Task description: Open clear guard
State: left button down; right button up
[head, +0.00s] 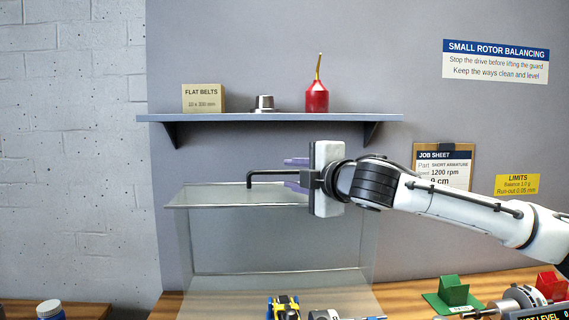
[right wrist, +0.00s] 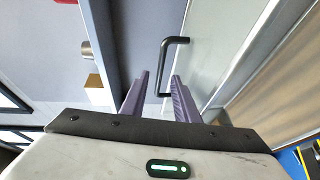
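The clear guard (head: 275,240) is a see-through box with pale edges in the middle of the head view, below the shelf. A black bent handle (head: 262,173) is at its upper part; the handle also shows in the right wrist view (right wrist: 166,62). My right gripper (head: 296,173) has its purple fingers apart, one above and one below the handle's line. In the right wrist view the fingers (right wrist: 161,90) are apart, with the handle at and beyond their tips; I cannot tell whether they touch it. My left gripper is out of view.
A wooden bench (head: 408,298) bears a green block (head: 453,290), a red block (head: 551,285) and machine parts.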

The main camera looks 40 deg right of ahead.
aim_at(280, 173)
jog(key=shift+p+x, duration=0.4)
jog(key=shift+x, duration=1.65)
jog(key=shift+a, duration=0.2)
grip_shut()
